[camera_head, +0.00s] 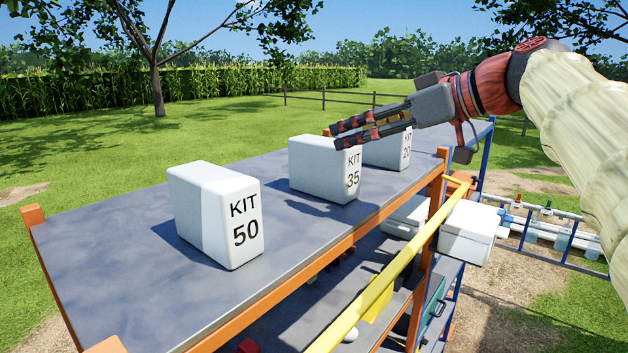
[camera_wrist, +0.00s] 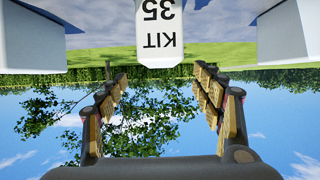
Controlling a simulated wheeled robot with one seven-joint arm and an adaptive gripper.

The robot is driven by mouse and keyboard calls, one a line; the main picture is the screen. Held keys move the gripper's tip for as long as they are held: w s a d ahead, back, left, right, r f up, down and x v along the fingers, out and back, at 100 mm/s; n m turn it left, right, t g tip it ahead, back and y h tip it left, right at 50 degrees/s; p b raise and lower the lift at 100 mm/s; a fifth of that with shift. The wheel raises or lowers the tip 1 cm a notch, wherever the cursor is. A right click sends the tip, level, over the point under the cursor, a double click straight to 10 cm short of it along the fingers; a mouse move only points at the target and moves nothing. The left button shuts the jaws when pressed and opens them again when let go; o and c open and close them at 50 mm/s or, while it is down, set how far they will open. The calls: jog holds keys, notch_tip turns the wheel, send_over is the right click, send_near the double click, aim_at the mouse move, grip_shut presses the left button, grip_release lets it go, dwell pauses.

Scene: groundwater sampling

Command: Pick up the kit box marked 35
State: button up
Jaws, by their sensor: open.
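The white kit box marked 35 (camera_head: 322,170) stands upright on the grey shelf top, between two other kit boxes. In the wrist view, which is upside down, the box marked 35 (camera_wrist: 160,38) shows its label between and beyond the open fingers. My gripper (camera_head: 345,134) is open and empty, with its fingertips near the top right edge of this box in the head view. It also shows in the wrist view (camera_wrist: 160,85). I cannot tell whether a finger touches the box. The fingers hide a little of its upper edge.
The kit box marked 50 (camera_head: 216,215) stands nearer, and the box marked 20 (camera_head: 388,150) stands behind. The grey shelf top (camera_head: 115,235) has free room at left. An orange frame edge (camera_head: 300,277) and a yellow rail (camera_head: 375,290) run along the right, beside a white box (camera_head: 467,232).

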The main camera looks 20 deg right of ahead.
aim_at(323, 146)
jog(key=shift+w+a+f, duration=0.4)
jog(key=shift+w+f, duration=0.1)
jog(key=shift+f, duration=0.2)
jog(key=p+x, duration=0.1)
jog(key=x, duration=0.6)
jog(key=shift+w+a+f+p, duration=0.15)
jog(key=shift+p, duration=0.15)
jog(key=shift+c, duration=0.5)
jog(key=c, duration=1.3)
jog(key=shift+c, duration=0.2)
